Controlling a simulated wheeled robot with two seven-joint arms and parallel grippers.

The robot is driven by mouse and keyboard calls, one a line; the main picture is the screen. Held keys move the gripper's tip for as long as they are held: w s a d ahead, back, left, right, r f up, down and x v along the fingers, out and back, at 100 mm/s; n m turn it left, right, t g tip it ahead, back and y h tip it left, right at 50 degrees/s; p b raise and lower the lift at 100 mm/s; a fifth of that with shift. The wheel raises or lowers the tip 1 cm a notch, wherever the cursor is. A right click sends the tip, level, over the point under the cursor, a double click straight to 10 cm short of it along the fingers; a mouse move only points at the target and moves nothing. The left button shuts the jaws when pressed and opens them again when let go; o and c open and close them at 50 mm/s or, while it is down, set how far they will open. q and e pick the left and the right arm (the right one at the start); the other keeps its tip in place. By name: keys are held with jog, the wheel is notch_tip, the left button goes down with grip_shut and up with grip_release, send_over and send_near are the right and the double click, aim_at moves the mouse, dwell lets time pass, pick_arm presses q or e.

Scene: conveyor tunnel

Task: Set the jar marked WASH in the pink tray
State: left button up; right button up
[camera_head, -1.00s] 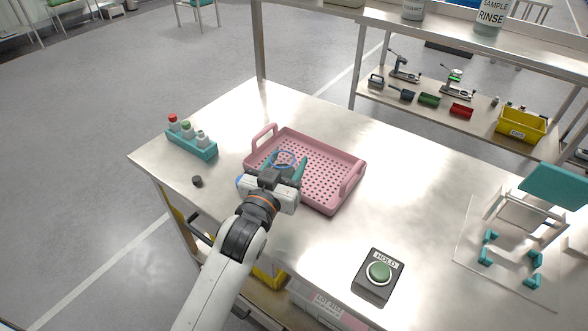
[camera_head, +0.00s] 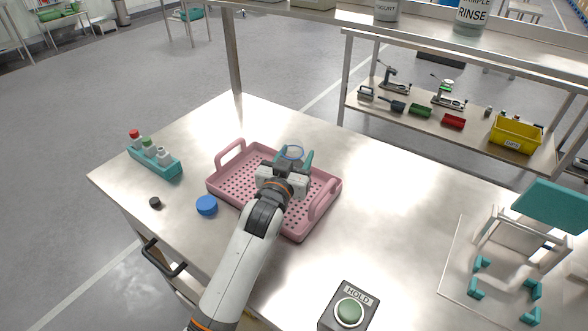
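The pink tray (camera_head: 229,187), perforated with two raised handles, lies on the steel table. My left gripper (camera_head: 292,160) is over the tray's far edge, its teal fingers around a clear open vessel with a blue rim (camera_head: 292,152), seemingly the jar. The vessel's body and any label are mostly hidden, so I cannot read WASH on it, nor tell its exact height above the tray. My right gripper is not in view.
A blue cap (camera_head: 207,205) and a small black cap (camera_head: 155,202) lie left of the tray. A teal rack (camera_head: 155,162) holds capped bottles. A HOLD button box (camera_head: 347,310) is at the front, a teal-and-white stand (camera_head: 520,240) at right. A RINSE jar (camera_head: 472,16) stands on the upper shelf.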

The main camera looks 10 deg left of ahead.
pick_arm(q)
notch_tip(320, 180, down, 3)
jog(key=shift+f, duration=0.15)
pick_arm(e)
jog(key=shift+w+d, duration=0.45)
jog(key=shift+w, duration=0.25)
pick_arm(q)
jog(key=shift+f, duration=0.15)
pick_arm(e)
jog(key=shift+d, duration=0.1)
pick_arm(q)
jog(key=o, duration=1.4)
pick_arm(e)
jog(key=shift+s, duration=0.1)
pick_arm(q)
jog(key=s, duration=0.4)
jog(key=s+a, duration=0.1)
jog(key=s, duration=0.3)
jog(key=s+b, duration=0.1)
jog(key=s, duration=0.3)
jog(key=shift+a, duration=0.25)
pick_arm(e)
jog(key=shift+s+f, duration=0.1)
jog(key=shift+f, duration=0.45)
